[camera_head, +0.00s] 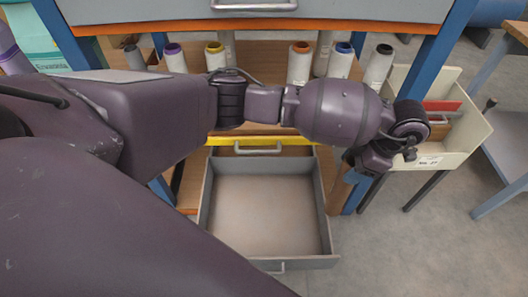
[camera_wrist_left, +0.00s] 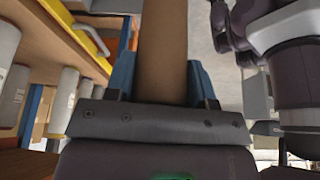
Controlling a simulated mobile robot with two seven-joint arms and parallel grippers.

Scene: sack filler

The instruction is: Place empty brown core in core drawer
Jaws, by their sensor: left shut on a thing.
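The brown core (camera_wrist_left: 162,45) is a plain brown tube between the blue fingers of my left gripper (camera_wrist_left: 162,85) in the left wrist view. The gripper is shut on it, and the core extends away past the fingertips. In the head view my left arm reaches across to the right, and the left gripper (camera_head: 372,162) is bent down beside the right table leg, right of the drawer. A grey drawer (camera_head: 325,225) is pulled open below the table and looks empty. My right gripper is not in view.
Several white spools with coloured tops, one a dark-topped spool (camera_head: 378,68), stand on the wooden shelf. A yellow bar (camera_head: 225,141) runs behind the drawer. A cream bin (camera_head: 465,140) holding red and brown items stands at the right. Blue table legs flank the drawer.

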